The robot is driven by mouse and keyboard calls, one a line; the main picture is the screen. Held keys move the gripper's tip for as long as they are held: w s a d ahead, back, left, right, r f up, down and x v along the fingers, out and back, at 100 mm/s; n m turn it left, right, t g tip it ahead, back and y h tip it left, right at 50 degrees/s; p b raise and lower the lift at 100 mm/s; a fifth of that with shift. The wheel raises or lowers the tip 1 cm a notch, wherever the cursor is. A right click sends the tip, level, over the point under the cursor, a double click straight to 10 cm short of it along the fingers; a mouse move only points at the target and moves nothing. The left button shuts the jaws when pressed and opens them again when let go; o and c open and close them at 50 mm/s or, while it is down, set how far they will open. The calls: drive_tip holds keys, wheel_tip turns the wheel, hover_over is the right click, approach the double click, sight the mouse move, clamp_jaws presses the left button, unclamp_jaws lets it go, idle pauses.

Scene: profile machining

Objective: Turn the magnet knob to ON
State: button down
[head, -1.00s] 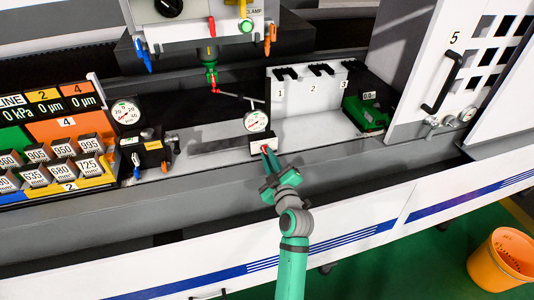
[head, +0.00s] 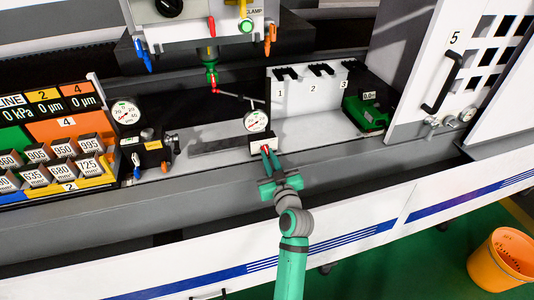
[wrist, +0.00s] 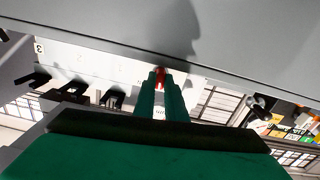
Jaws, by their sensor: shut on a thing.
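The magnet base (head: 256,142) is a small pale block below a round dial gauge (head: 256,121), near the front of the machine bed. Its red magnet knob shows between my fingertips in the wrist view (wrist: 160,76). My gripper (head: 266,151) reaches the front face of the block in the head view, and its green fingers are shut on the knob. The fingers cover most of the knob, so I cannot read its ON or OFF marking.
A white rack (head: 315,92) with numbered slots stands behind right, beside a green device (head: 368,112). Another dial gauge (head: 125,112) and a dark block (head: 150,155) stand left. A spindle with a red-tipped probe (head: 212,80) hangs above. An orange bucket (head: 499,262) is on the floor.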

drive_tip(key=shift+m, duration=0.7)
drive_tip(key=m, duration=0.3)
drive_tip(key=shift+m, duration=0.8)
drive_tip(key=m, duration=0.4)
drive_tip(key=c, duration=1.7)
unclamp_jaws()
